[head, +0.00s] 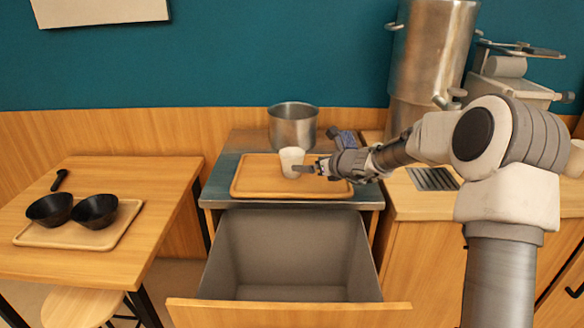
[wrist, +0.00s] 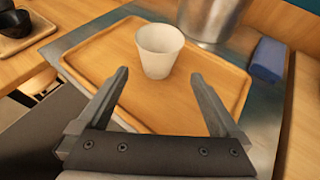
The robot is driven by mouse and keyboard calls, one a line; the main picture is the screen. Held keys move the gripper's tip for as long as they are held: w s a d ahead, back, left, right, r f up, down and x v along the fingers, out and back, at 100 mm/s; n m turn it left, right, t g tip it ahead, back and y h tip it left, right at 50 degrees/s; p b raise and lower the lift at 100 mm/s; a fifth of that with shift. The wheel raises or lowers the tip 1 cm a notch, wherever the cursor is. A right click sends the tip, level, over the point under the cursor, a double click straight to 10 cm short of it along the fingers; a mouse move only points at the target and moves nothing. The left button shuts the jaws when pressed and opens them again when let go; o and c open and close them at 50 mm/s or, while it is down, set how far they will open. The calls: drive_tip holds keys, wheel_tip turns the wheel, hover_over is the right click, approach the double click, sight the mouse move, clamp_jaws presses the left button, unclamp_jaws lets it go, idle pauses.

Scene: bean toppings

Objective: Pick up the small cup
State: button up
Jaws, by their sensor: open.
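The small cup (head: 291,162) is white and stands upright on a wooden tray (head: 250,186) on the metal-topped counter. In the wrist view the cup (wrist: 159,51) stands on the tray (wrist: 100,47), ahead of my gripper (wrist: 160,82). My gripper's two fingers are spread apart with nothing between them, and the cup is beyond their tips. In the head view my gripper (head: 304,169) reaches in from the right, low over the tray and close to the cup's right side. I cannot tell from the head view whether it touches the cup.
A steel pot (head: 292,127) stands behind the tray. A blue object (wrist: 268,59) lies at the tray's right. An open drawer (head: 290,255) is below the counter. Two black bowls (head: 96,211) sit on a tray on the left table. A tall metal container (head: 428,60) stands at right.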

sight(299, 161)
drive_tip(key=x, duration=0.5)
drive_tip(key=shift+w+a, duration=0.15)
drive_tip(key=x, duration=0.1)
drive_tip(key=p+x, duration=0.1)
drive_tip(key=x, duration=0.1)
drive_tip(key=shift+w+a+r, duration=0.15)
drive_tip(key=shift+w+a, duration=0.1)
drive_tip(key=shift+a, duration=0.15)
drive_tip(key=shift+x, duration=0.75)
drive_tip(key=c, duration=1.2)
drive_tip(key=shift+o, duration=0.2)
drive_tip(key=shift+d+r+p, duration=0.1)
drive_tip(key=shift+r+p, duration=1.25)
drive_tip(key=shift+r, duration=0.6)
drive_tip(key=s+d+r, duration=0.7)
drive_tip(key=d, duration=0.2)
drive_tip(key=shift+s, duration=0.3)
